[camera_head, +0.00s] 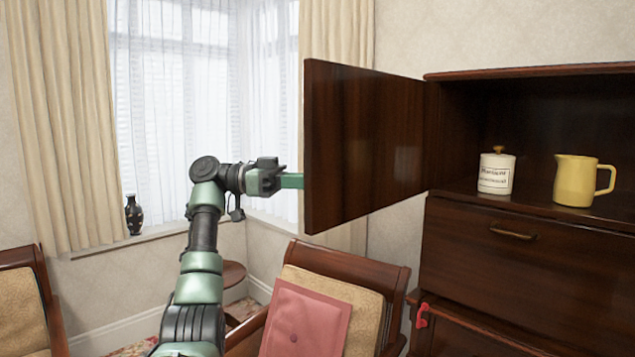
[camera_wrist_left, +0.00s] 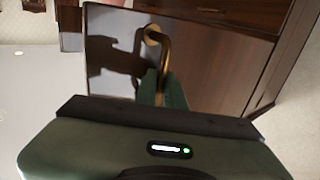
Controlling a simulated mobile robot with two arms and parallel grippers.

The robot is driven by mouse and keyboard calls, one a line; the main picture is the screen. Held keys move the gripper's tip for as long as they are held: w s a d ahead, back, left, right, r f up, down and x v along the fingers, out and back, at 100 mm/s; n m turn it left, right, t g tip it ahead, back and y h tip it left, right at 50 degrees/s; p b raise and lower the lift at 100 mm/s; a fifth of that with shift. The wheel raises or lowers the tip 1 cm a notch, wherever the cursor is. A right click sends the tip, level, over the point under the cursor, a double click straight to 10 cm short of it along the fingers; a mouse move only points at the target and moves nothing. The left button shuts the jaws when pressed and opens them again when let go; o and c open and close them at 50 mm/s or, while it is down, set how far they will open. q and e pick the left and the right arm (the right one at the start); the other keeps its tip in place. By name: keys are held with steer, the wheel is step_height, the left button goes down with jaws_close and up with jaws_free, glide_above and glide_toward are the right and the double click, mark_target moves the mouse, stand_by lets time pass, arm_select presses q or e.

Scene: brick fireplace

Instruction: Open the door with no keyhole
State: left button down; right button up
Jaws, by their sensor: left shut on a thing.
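The dark wooden cabinet door (camera_head: 362,145) stands swung open at the cabinet's left side, its inner face towards me. My left gripper (camera_head: 293,181) reaches behind the door's free edge, and its fingertips are hidden there in the head view. In the left wrist view the door's outer face (camera_wrist_left: 220,60) carries a curved brass handle (camera_wrist_left: 166,50). The green fingers of my left gripper (camera_wrist_left: 163,90) are shut on the lower part of this handle. I see no keyhole on the visible part of the door. My right gripper is not in view.
The open compartment holds a white lidded jar (camera_head: 496,172) and a yellow jug (camera_head: 575,181). Below are a drawer (camera_head: 520,260) with a brass handle and a lower front with a red item (camera_head: 422,315).

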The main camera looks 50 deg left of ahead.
arm_select(q)
steer(key=c, duration=1.8)
jaws_free()
steer(key=shift+w, duration=0.1)
steer(key=v, duration=0.8)
